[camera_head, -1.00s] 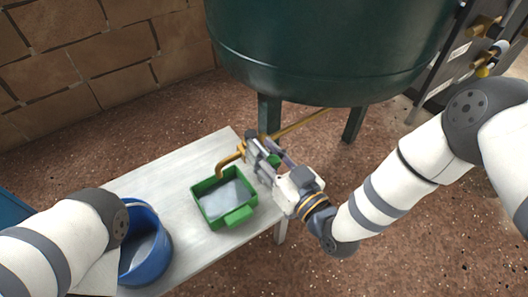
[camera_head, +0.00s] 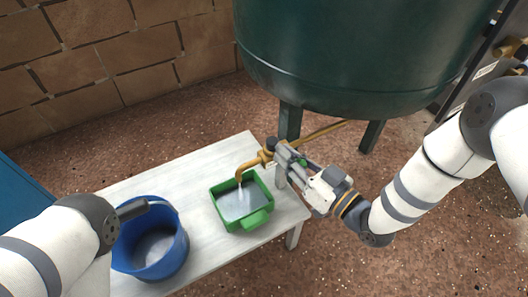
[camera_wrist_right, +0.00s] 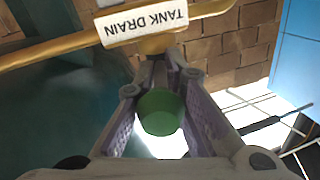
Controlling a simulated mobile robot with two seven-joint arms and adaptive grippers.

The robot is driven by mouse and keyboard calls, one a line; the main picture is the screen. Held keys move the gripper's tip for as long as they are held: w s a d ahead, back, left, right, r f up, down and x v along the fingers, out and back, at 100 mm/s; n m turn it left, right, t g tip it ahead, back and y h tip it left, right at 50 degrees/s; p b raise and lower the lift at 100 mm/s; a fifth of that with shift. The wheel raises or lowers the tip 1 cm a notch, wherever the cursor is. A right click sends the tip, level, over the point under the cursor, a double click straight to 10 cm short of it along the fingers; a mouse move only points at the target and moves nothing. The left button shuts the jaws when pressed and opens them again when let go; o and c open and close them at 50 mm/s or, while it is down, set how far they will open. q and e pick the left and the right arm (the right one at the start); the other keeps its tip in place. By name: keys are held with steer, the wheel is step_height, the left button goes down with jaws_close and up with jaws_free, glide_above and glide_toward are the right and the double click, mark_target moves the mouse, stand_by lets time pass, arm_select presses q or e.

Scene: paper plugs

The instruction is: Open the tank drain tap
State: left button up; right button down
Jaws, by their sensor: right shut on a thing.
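The brass drain tap (camera_head: 252,164) sits on a pipe below the green tank (camera_head: 350,60), its spout curving down over the green tray (camera_head: 258,219). A thin pale stream of water (camera_head: 240,190) falls from the spout into the tray. My right gripper (camera_head: 281,153) is at the tap body, shut on the green tap handle (camera_wrist_right: 160,112), which sits between the two fingers in the right wrist view. A white "TANK DRAIN" label (camera_wrist_right: 143,22) shows upside down just beyond the fingertips.
A blue bucket (camera_head: 178,250) stands on the white bench (camera_head: 190,175), left of the tray. Tank legs (camera_head: 290,121) stand close behind the right gripper. A brick wall (camera_head: 110,60) is at the back left. Brown floor is open at the lower right.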

steer(key=shift+w+d+f+n+g+y, duration=0.1)
steer(key=shift+d+n+g+y, duration=0.05)
steer(key=shift+n+g+y, duration=0.3)
steer(key=shift+d+f+n+g+y, duration=0.1)
steer(key=shift+d+n+g+y, duration=0.05)
steer(key=shift+n+g+y, duration=0.25)
steer(key=c, duration=1.7)
jaws_free()
steer(key=shift+r, duration=0.1)
steer(key=v, duration=1.2)
